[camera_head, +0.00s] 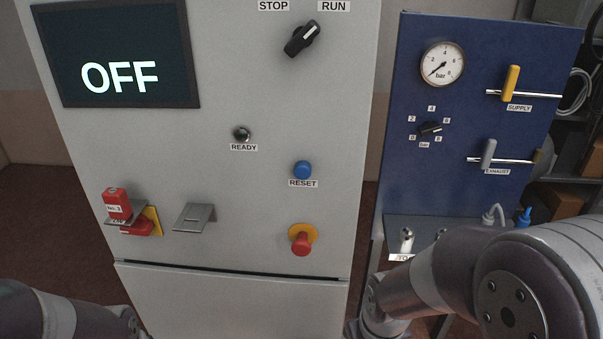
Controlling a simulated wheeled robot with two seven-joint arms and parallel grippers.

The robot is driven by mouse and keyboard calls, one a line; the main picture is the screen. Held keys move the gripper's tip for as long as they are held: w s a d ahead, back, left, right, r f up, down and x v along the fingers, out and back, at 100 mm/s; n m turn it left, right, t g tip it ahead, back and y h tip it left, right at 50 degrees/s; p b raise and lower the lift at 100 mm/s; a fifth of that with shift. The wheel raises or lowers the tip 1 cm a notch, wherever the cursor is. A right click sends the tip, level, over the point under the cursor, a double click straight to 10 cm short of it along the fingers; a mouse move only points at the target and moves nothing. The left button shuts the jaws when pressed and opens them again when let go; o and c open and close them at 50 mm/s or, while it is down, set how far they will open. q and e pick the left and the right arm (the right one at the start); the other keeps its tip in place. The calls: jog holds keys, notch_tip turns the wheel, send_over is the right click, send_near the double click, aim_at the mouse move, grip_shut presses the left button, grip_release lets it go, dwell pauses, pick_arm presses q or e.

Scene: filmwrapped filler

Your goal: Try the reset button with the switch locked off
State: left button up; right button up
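The blue reset button (302,170) is on the grey cabinet front above its RESET label, with nothing touching it. At the cabinet's lower left, a red switch handle (140,228) sits on a yellow plate (153,219). A red padlock-like block (117,204) marked "No. 3" is at the switch and partly covers it. The display (119,55) reads OFF. The READY lamp (242,133) looks dark. The black STOP/RUN selector (301,39) has its white mark toward RUN. Only my arm links show, at both lower corners; neither gripper's fingers are visible.
A red mushroom button (301,243) on a yellow disc is below the reset button. An empty metal bracket (194,217) sticks out beside the switch. A blue panel (475,110) with a gauge (442,64), knob and two valve levers stands right, partly behind my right arm.

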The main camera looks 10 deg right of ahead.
grip_shut()
dwell(1.5)
